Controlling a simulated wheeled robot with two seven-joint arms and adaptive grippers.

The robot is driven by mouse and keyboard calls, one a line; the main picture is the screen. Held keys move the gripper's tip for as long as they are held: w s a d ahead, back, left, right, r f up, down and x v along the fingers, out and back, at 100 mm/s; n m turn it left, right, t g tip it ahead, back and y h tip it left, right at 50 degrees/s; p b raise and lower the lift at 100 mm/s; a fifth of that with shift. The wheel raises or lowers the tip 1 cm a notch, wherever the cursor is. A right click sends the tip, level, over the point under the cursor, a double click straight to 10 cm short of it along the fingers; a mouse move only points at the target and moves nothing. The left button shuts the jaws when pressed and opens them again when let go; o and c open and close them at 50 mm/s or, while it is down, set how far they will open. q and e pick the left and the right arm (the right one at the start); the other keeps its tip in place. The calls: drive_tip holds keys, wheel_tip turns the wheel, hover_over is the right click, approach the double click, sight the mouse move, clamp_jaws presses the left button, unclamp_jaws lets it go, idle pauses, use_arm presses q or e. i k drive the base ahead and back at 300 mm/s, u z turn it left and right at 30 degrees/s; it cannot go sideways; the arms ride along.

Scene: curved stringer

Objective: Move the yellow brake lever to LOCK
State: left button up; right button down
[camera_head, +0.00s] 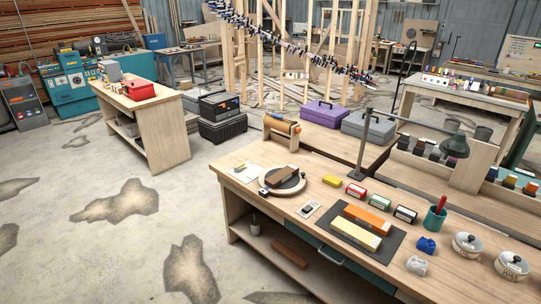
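I cannot make out a yellow brake lever or a LOCK mark from this distance. A round dark-rimmed turntable (300,186) with a brown block (282,174) on it stands at the left end of the near wooden workbench (262,193). A small white plate with a dark part (309,210) lies in front of it. A small yellow block (331,181) lies right of the turntable. Neither of my grippers shows in the head view.
An orange and a pale yellow block lie on a dark mat (387,245). Small boxes (380,202), a teal cup (435,217) and lidded white pots (467,245) stand on the bench. A lamp (456,146) overhangs its back. The stained floor (120,205) at left is open.

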sight(236, 168)
drive_tip(key=z, duration=0.15)
drive_tip(key=i, duration=0.8)
drive_tip(key=u, duration=0.6)
drive_tip(key=i, duration=0.6)
drive_tip(key=u, duration=0.4)
